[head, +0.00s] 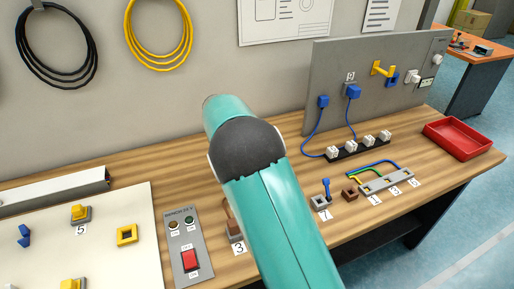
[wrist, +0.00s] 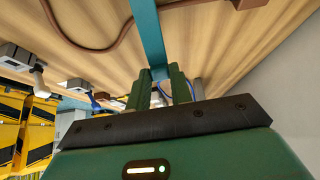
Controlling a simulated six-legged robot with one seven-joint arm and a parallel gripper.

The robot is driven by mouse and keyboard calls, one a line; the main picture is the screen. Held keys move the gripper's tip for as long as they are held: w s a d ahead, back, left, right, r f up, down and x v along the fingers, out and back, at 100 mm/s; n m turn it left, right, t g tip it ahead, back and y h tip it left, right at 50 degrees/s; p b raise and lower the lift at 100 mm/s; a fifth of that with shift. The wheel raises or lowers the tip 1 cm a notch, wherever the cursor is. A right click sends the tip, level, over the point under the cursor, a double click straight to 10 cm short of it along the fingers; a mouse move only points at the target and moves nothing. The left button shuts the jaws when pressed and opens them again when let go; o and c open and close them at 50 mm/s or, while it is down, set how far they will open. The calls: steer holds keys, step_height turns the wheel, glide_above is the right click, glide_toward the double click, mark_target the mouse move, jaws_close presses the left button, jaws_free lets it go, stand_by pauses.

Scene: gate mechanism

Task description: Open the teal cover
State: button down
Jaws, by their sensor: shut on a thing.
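In the wrist view, a flat teal strip (wrist: 148,35) runs from the top edge down to the fingers of my gripper (wrist: 160,76). It looks like part of the teal cover; its full shape is out of view. The two green fingers are shut on the strip's near end, with a narrow gap below it. In the head view my teal arm fills the middle and hides my gripper and the cover.
On the wooden bench (head: 400,210) are a switch panel (head: 182,245), a blue-levered switch (head: 323,195), a power strip (head: 360,146) and a red tray (head: 458,138). A grey upright board (head: 335,75) stands behind. A brown cable (wrist: 90,46) crosses the wrist view.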

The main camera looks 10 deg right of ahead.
steer(key=a+h, duration=0.1)
steer(key=a+r+h, duration=0.1)
steer(key=h, duration=0.1)
steer(key=shift+s+a+t, duration=0.1)
steer(key=shift+s+t, duration=0.05)
steer(key=shift+t, duration=0.25)
steer(key=h, duration=0.1)
steer(key=a+h, duration=0.1)
steer(key=shift+s+a+r+t+h, duration=0.2)
steer(key=shift+a+r+t+h, duration=0.1)
steer(key=shift+a+h, duration=0.1)
steer(key=shift+s+a+f+t+h, duration=0.2)
steer(key=shift+a+h, duration=0.8)
steer(key=shift+h, duration=0.4)
steer(key=shift+s+a+f+t+h, duration=0.1)
steer(key=shift+s+a+t+h, duration=0.1)
steer(key=shift+a+h, duration=1)
steer(key=shift+d+h, duration=0.2)
steer(key=shift+h, duration=0.1)
